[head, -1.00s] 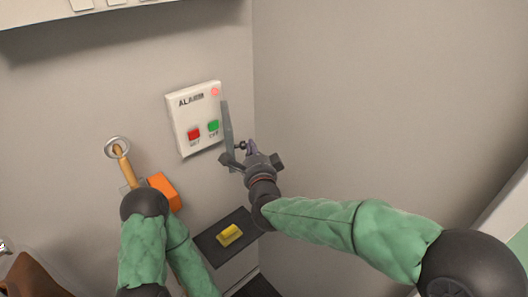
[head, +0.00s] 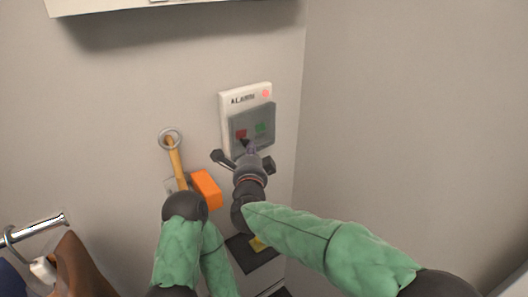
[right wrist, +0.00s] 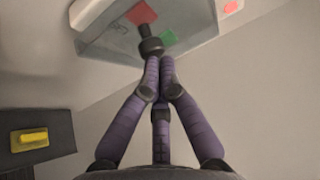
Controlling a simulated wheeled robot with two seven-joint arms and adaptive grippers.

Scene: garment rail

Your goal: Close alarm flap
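The white alarm panel (head: 228,104) is on the wall, with a red light at its top right. Its clear grey flap (head: 266,112) lies over the red button (head: 241,134) and green button (head: 260,127), flat or nearly flat; I cannot tell whether it is fully seated. My right gripper (head: 250,147) is at the flap's lower part. In the right wrist view its purple fingers come together at the tips (right wrist: 152,45), with nothing seen between them, against or just before the flap (right wrist: 105,42).
Left of the panel, a yellow-orange handle with a metal ring (head: 176,162) and an orange block (head: 207,189) are on the wall near my left arm. A dark plate with a yellow part (head: 257,244) is below. A rail (head: 38,229) with clothes is at lower left.

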